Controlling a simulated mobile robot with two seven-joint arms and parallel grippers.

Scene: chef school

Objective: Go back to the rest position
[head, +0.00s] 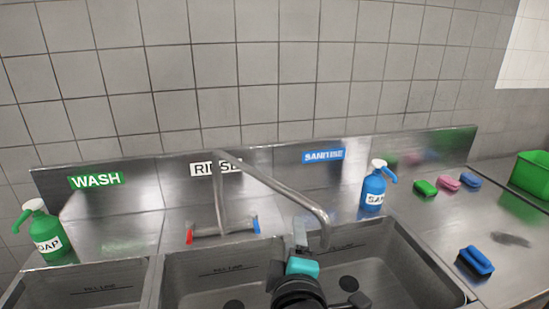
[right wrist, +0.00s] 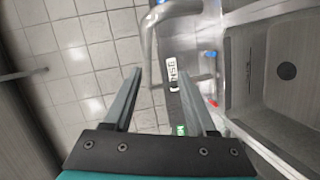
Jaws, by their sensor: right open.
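My right gripper (head: 300,232) shows in the head view at the lower middle, over the divider between the rinse and sanitize basins and close to the faucet (head: 275,185). In the right wrist view my right gripper (right wrist: 159,78) has its two fingers spread apart, with nothing between them. Behind the fingers are wall tiles and the metal backsplash. My left gripper is in neither view.
Sink basins (head: 205,262) lie below. A green soap bottle (head: 44,232) stands left and a blue sanitizer bottle (head: 374,186) right. A blue brush (head: 476,261), several sponges (head: 448,183) and a green bin (head: 533,174) are on the right counter.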

